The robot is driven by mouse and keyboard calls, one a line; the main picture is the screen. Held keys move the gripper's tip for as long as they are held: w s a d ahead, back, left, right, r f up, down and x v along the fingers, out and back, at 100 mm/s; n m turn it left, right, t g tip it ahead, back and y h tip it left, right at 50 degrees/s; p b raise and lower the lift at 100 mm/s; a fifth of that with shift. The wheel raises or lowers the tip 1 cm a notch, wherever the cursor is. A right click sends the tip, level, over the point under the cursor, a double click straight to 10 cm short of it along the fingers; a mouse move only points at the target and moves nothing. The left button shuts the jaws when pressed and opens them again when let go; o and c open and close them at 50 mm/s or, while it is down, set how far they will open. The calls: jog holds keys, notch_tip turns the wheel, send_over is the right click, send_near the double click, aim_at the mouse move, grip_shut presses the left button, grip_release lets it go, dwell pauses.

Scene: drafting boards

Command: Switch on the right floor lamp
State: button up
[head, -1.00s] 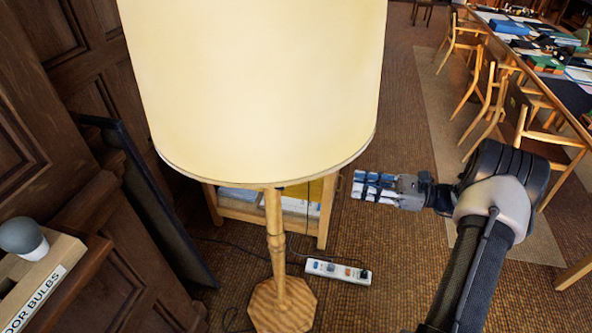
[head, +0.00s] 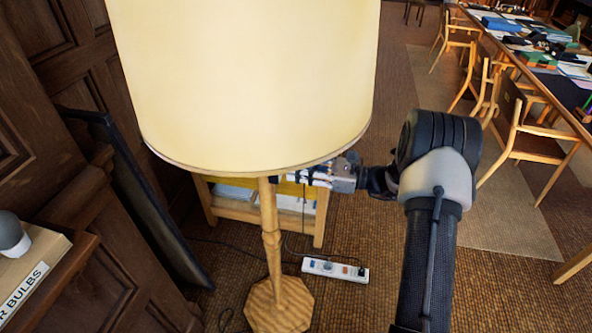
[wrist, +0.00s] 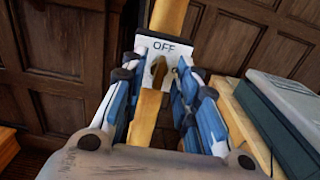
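The floor lamp has a large cream shade (head: 245,80), a wooden pole (head: 271,225) and a hexagonal base (head: 279,305) in the head view. My gripper (head: 303,178) is just under the shade's lower right rim, right of the pole. In the wrist view my gripper (wrist: 163,58) is open, its blue-and-white fingers apart. A white tag (wrist: 168,48) reading OFF shows at the fingertips, with the wooden pole (wrist: 171,13) above it and continuing below between the fingers. A small brass-coloured part shows at the tag's lower edge. I cannot tell whether the fingers touch anything.
A low wooden stand (head: 318,222) is behind the lamp. A power strip (head: 335,269) with cables lies on the floor. A dark panel (head: 150,215) leans at the left, near a bulb box (head: 32,265). A long table with chairs (head: 530,125) is at the right.

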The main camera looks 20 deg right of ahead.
jog(key=shift+w+a, duration=0.25)
jog(key=shift+a, duration=0.15)
grip_shut()
